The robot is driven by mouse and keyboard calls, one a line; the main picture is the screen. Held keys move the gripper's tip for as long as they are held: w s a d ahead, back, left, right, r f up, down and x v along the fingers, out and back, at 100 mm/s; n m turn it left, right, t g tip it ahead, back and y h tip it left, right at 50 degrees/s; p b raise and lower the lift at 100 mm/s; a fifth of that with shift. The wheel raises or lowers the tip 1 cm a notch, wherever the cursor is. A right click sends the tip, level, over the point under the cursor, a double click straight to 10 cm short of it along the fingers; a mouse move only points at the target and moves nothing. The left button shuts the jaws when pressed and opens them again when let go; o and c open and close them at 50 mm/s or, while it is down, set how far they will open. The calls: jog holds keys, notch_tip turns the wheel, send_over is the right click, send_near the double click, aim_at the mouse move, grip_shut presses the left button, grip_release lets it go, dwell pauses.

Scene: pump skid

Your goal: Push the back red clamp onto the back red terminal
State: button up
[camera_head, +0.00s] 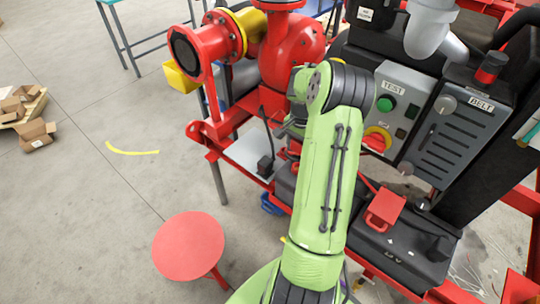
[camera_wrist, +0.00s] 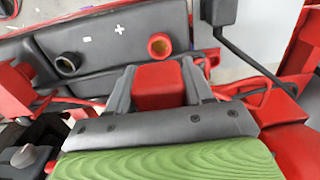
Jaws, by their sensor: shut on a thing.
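In the wrist view my gripper (camera_wrist: 158,88) is shut on a red block, the back red clamp (camera_wrist: 159,84), with one grey finger on each side. Just beyond the clamp, the back red terminal (camera_wrist: 160,45) shows as a red-rimmed ring on the dark battery (camera_wrist: 110,40), near a white plus mark. The clamp appears apart from the terminal in the picture, but I cannot tell the height between them. In the head view my green arm hides the clamp, the terminal and most of the gripper.
A second ring-shaped terminal (camera_wrist: 68,63) stands left on the same battery. A black cable (camera_wrist: 245,50) runs at right. In the head view another red clamp (camera_head: 383,208) rests on the front battery (camera_head: 405,248). The control panel (camera_head: 400,110) and red pump (camera_head: 290,45) crowd the arm.

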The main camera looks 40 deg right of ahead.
jog(key=shift+s+d, duration=0.1)
jog(key=b, duration=0.4)
send_over(297, 164)
jog(key=s+a, duration=0.1)
jog(key=shift+a+f, duration=0.15)
jog(key=shift+f, duration=2.5)
jog(key=shift+f+b, duration=1.25)
jog(key=shift+f, duration=0.55)
jog(key=o, duration=1.3)
jog(key=shift+o, duration=0.2)
jog(key=shift+r, duration=0.15)
notch_tip(297, 164, up, 16)
jog(key=p, duration=0.4)
jog(key=shift+f, duration=0.2)
